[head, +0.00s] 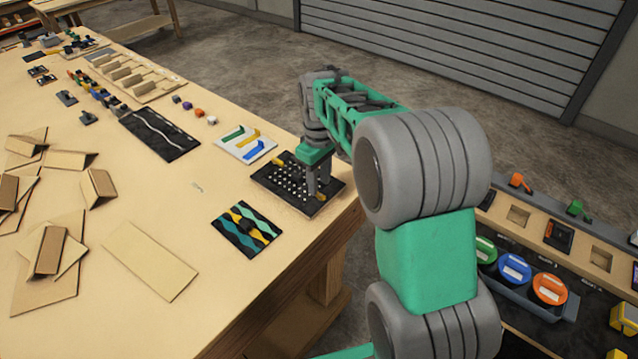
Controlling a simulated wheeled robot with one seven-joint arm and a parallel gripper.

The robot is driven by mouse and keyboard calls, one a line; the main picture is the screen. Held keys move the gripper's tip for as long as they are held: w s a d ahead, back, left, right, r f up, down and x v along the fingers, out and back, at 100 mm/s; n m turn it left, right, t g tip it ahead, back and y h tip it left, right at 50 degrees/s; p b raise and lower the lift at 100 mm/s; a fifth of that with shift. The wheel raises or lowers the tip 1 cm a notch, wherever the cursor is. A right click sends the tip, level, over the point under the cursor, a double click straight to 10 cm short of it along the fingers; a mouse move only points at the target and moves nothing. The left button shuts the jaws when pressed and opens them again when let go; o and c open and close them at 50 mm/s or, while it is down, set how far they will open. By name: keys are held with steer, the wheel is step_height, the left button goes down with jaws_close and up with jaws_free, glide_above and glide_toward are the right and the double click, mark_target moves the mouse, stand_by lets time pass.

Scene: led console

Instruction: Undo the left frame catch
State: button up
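A black console panel (268,178) with rows of white dots lies near the table's right edge. One small yellow catch (278,163) shows at its upper left side, and another yellow catch (320,197) shows at its lower right side. My gripper (317,190) points down over the right part of the panel, close to the lower right catch and away from the upper left one. Its fingers hide part of the panel. I cannot tell whether the fingertips touch anything or how far apart they are.
A white board with coloured strips (246,144) and a dark wavy-patterned board (246,229) lie close to the panel. Cardboard pieces (150,260) cover the table's left. A shelf with coloured round tubs (514,270) stands at lower right. Floor shows beyond the table edge.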

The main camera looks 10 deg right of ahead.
steer(key=shift+f, duration=1.55)
steer(key=shift+c, duration=0.4)
jaws_close()
